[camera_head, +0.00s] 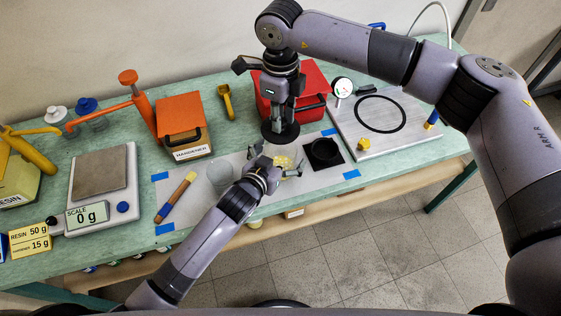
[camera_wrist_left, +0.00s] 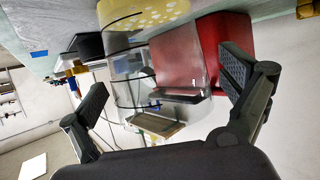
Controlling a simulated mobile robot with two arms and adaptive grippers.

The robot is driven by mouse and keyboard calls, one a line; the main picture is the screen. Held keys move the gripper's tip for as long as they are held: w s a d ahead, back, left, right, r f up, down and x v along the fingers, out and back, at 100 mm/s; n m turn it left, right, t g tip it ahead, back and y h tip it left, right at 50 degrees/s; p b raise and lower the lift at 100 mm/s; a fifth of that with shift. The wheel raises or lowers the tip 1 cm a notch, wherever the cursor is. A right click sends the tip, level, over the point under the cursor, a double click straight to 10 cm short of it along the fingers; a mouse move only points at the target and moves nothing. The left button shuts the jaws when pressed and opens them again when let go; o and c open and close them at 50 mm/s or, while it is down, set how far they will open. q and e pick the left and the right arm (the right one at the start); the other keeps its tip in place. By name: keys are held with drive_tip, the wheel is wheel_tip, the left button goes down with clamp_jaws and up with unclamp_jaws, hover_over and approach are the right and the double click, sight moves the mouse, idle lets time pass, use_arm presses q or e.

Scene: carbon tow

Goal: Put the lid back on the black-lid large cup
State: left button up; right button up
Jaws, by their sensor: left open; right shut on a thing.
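My right gripper (camera_head: 281,113) points down and is shut on the black lid (camera_head: 281,134), a flat disc held level near the far side of the cup. The large cup (camera_head: 284,157) is clear, with yellow, pale-dotted contents, and is partly hidden by my left gripper (camera_head: 277,160). In the left wrist view the clear cup (camera_wrist_left: 125,58) appears with its yellow dotted part (camera_wrist_left: 140,14) at the top. My left gripper (camera_wrist_left: 165,84) is open there, its fingers on either side of the cup. I cannot tell whether they touch it.
A translucent cup (camera_head: 220,174) and a brush (camera_head: 175,197) lie to the left on the mat. A red box (camera_head: 312,88) stands behind. The scale (camera_head: 102,181) is at far left, a metal plate (camera_head: 394,125) at right.

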sight(281, 136)
use_arm(q)
drive_tip(key=c, duration=1.8)
drive_tip(key=shift+c, duration=0.2)
use_arm(e)
drive_tip(key=shift+f, duration=2.55)
drive_tip(key=shift+f, duration=0.85)
drive_tip(key=shift+f, duration=0.5)
drive_tip(key=shift+c, duration=0.3)
drive_tip(key=shift+f, duration=0.3)
drive_tip(key=shift+c, duration=0.7)
drive_tip(key=shift+s, duration=0.1)
drive_tip(key=shift+c, duration=0.2)
